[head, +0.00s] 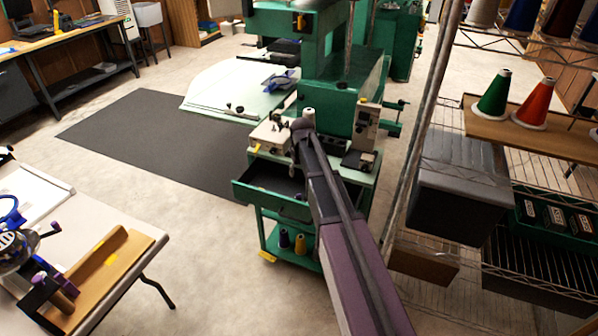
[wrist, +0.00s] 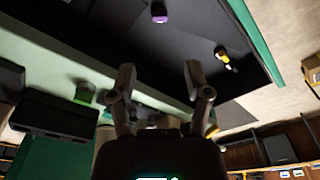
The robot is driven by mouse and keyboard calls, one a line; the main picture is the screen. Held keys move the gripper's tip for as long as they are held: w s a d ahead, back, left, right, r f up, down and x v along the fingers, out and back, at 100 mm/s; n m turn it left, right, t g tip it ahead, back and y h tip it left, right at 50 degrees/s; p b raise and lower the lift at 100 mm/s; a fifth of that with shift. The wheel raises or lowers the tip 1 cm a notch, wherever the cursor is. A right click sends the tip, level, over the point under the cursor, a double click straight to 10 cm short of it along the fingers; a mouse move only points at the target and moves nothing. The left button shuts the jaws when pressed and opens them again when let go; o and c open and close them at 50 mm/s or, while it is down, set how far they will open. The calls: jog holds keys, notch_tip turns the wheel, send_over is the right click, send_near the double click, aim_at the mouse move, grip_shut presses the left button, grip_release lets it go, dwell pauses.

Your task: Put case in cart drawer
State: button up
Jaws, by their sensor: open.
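The green cart (head: 262,232) stands in the middle of the head view, with its drawer (head: 262,207) pulled out to the left. In the wrist view the drawer's dark inside (wrist: 195,30) holds a small purple item (wrist: 158,12) and a yellow-and-white item (wrist: 222,55). My gripper (wrist: 160,75) is open over the drawer's near side, with nothing visible between its fingers. In the head view my arm hides most of it and part of the cart top. I cannot identify the case for certain; a dark box (wrist: 52,115) shows at left in the wrist view.
A beige device (head: 269,136) and a grey control box (head: 366,125) stand on the cart top. Spools (head: 299,243) stand on its lower shelf. A wire rack with a grey bin (head: 462,180) is close on the right. A table (head: 105,285) is at lower left; floor between is clear.

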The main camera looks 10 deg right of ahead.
jog(key=shift+s, duration=0.1)
jog(key=s+a+m+g, duration=0.1)
jog(key=s+a, duration=0.1)
jog(key=s, duration=2.4)
jog(key=shift+a+m, duration=0.2)
jog(key=shift+m, duration=0.2)
jog(key=shift+f, duration=0.1)
